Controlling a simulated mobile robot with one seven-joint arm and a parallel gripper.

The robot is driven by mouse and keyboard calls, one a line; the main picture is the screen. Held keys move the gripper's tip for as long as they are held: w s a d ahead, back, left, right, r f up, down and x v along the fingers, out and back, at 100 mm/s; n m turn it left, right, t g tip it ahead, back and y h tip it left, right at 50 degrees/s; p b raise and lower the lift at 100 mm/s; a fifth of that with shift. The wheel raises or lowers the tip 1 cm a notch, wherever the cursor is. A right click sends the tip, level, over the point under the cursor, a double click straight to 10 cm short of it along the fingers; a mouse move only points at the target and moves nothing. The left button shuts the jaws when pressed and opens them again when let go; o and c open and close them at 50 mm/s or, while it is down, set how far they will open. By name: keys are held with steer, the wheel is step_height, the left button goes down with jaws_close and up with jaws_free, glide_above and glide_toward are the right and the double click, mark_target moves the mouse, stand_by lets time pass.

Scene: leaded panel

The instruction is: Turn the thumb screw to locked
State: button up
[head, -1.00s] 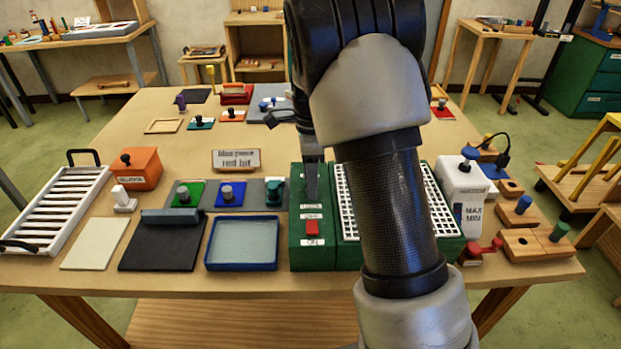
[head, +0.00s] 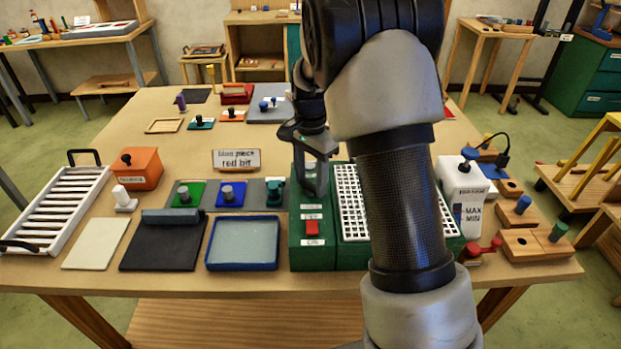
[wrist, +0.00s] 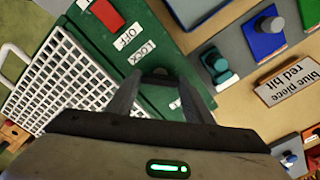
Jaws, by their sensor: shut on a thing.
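The thumb screw (wrist: 160,73) is a small dark piece on top of the green unit (wrist: 178,25), near the LOCK label (wrist: 142,53). It is mostly hidden between my fingers, so its exact angle cannot be told. My gripper (wrist: 158,84) is shut on it, one finger on each side. In the head view my gripper (head: 314,186) points down onto the back of the green unit (head: 298,258), behind the labels and the red switch (head: 312,228). Another white label shows beside the right finger in the wrist view, partly hidden.
A white grid (head: 352,212) lies right of the red switch, partly behind my arm. A teal piece (head: 274,192) stands close on the left, beside blue and green pads. A sign (head: 236,159) stands behind them. A white container (head: 462,190) stands at the right.

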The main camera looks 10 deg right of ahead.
mark_target(311, 183)
steer(key=n, duration=0.4)
steer(key=shift+n, duration=2.6)
steer(key=o, duration=1.1)
steer(key=shift+c, duration=0.2)
steer(key=shift+r, duration=0.1)
step_height(311, 183, up, 17)
steer(key=shift+r+p, duration=0.2)
steer(key=shift+p, duration=0.25)
